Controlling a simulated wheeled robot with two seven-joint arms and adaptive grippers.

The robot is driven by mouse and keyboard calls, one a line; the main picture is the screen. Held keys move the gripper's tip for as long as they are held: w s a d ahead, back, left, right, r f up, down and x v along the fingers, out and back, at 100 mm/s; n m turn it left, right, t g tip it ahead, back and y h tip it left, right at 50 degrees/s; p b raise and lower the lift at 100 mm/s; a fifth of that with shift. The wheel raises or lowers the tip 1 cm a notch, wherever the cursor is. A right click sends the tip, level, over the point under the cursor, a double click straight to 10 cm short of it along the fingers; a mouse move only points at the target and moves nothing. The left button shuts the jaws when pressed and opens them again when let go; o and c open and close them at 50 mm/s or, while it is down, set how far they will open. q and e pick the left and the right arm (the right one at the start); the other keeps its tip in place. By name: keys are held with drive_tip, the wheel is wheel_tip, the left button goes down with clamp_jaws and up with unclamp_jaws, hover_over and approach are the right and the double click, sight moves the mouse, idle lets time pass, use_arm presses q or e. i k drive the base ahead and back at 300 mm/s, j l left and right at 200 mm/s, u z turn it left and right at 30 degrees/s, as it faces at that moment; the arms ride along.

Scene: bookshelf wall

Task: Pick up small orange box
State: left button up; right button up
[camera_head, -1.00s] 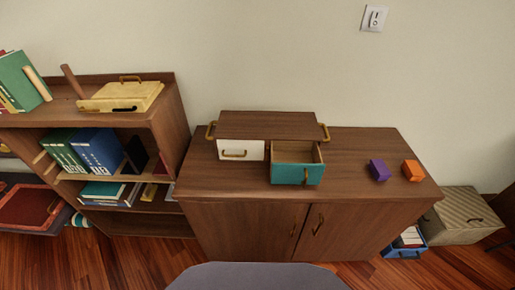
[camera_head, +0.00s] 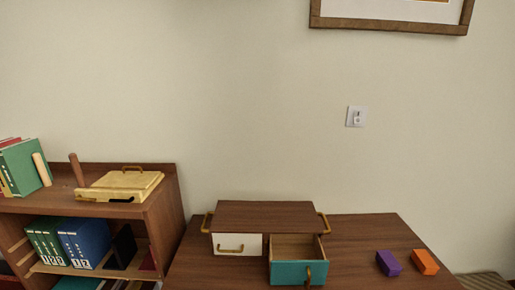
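The small orange box (camera_head: 425,262) sits on the right part of the brown cabinet top. A purple box (camera_head: 389,263) sits just left of it, with a narrow gap between them. Neither of my grippers shows in the head view.
A small drawer unit (camera_head: 267,216) stands on the cabinet (camera_head: 345,253), its teal drawer (camera_head: 298,272) pulled open and its white drawer (camera_head: 236,245) shut. A bookshelf (camera_head: 163,207) at left holds binders and a yellow case (camera_head: 120,185). A light switch (camera_head: 356,117) and picture frame (camera_head: 390,24) are on the wall.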

sight(426, 263)
drive_tip(key=z, duration=1.5)
drive_tip(key=i+l+u, duration=0.25)
drive_tip(key=l+u, duration=0.2)
drive_tip(key=l, duration=0.35)
drive_tip(key=i+l+u, duration=0.1)
drive_tip(key=l+u, duration=0.35)
drive_tip(key=l, duration=0.4)
drive_tip(key=l+u, duration=0.45)
drive_tip(key=l, duration=0.45)
